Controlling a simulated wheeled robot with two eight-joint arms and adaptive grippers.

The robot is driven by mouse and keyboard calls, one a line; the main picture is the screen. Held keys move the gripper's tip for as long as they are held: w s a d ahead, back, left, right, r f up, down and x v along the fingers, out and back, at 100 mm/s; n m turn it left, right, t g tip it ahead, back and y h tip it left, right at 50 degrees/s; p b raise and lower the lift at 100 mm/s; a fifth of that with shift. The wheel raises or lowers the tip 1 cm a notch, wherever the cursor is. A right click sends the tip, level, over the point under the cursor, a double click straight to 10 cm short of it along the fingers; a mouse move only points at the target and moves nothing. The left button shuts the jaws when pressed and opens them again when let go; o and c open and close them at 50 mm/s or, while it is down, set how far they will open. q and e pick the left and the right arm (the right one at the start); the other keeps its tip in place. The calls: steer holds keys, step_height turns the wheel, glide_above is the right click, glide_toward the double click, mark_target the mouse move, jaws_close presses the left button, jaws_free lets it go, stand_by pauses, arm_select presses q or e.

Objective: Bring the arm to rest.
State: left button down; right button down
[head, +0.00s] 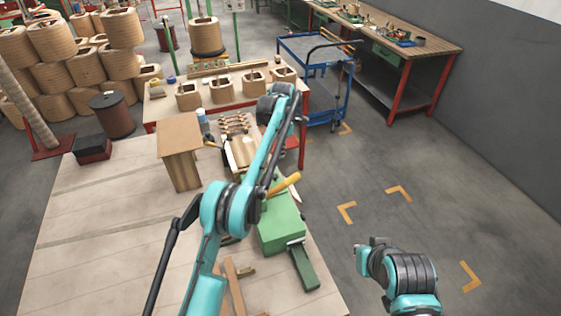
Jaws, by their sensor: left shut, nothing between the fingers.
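Only a teal and black part of my right arm shows at the bottom right, over the grey floor. My right gripper is not in view.
The coil table (160,108) bears several wound coils (221,90). A wooden stand (180,150) and a green machine (281,226) stand near my left arm. A blue cart (322,90) and a workbench (440,52) are behind. The grey floor at right is clear.

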arm_select(q)
steer(key=s+a+r+m+t+b, duration=0.25)
steer(key=s+a+r+m, duration=0.35)
steer(key=r, duration=0.4)
steer(key=s+a+r+m+b, duration=0.1)
steer(key=s+a+m, duration=0.15)
steer(key=s, duration=0.35)
steer(key=s+a+r+m+b, duration=0.1)
steer(key=s+r+m+b, duration=0.15)
steer(key=s, duration=0.35)
steer(key=s+a+f+m+t+b, duration=0.1)
steer(key=s+f+m, duration=0.5)
steer(key=s, duration=0.6)
steer(key=s+a+f+m+t+b, duration=0.2)
steer(key=s+f+m, duration=0.4)
steer(key=s+f, duration=0.3)
steer(key=s+a+t, duration=0.1)
steer(key=s+a, duration=0.1)
steer(key=s, duration=0.1)
steer(key=shift+f, duration=0.2)
